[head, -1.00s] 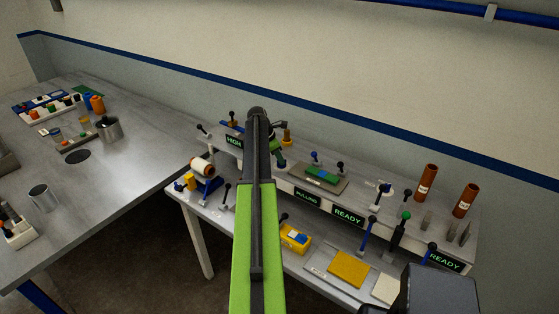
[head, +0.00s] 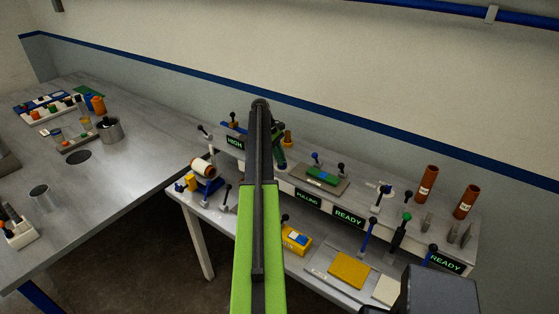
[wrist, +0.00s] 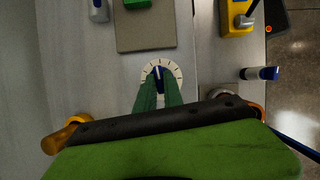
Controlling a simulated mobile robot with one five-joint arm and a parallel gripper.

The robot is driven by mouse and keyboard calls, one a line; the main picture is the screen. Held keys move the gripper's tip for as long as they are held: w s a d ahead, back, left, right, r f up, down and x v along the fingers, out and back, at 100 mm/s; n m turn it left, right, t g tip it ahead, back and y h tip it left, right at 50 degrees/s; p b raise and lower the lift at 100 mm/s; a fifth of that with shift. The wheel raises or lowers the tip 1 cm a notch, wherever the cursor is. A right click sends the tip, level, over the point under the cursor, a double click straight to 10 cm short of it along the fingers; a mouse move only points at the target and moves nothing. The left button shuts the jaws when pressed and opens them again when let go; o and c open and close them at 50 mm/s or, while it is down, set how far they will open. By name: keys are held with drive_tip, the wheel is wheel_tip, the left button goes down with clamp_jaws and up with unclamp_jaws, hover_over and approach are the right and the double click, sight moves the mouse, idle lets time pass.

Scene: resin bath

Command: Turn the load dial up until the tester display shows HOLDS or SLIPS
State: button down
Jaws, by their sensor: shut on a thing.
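The load dial (wrist: 176,77) has a white face with dark tick marks and a blue knob (wrist: 158,71) in the middle of the wrist view. My gripper (wrist: 159,84) has its two green fingers shut on that knob. In the head view my arm hides the dial, and only a green part of my gripper (head: 279,157) shows beside the arm. A small display (head: 308,198) on the bench front reads PULLING in green letters.
Other displays read HIGH (head: 235,142), READY (head: 348,216) and READY (head: 445,262). A grey plate (wrist: 145,35) with a green block (wrist: 137,3) lies just beyond the dial. A yellow box (wrist: 237,18) and a blue-and-white handle (wrist: 262,73) are to the right.

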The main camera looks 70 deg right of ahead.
drive_tip(key=shift+m, duration=0.6)
drive_tip(key=c, duration=1.5)
unclamp_jaws()
drive_tip(key=shift+o, duration=0.2)
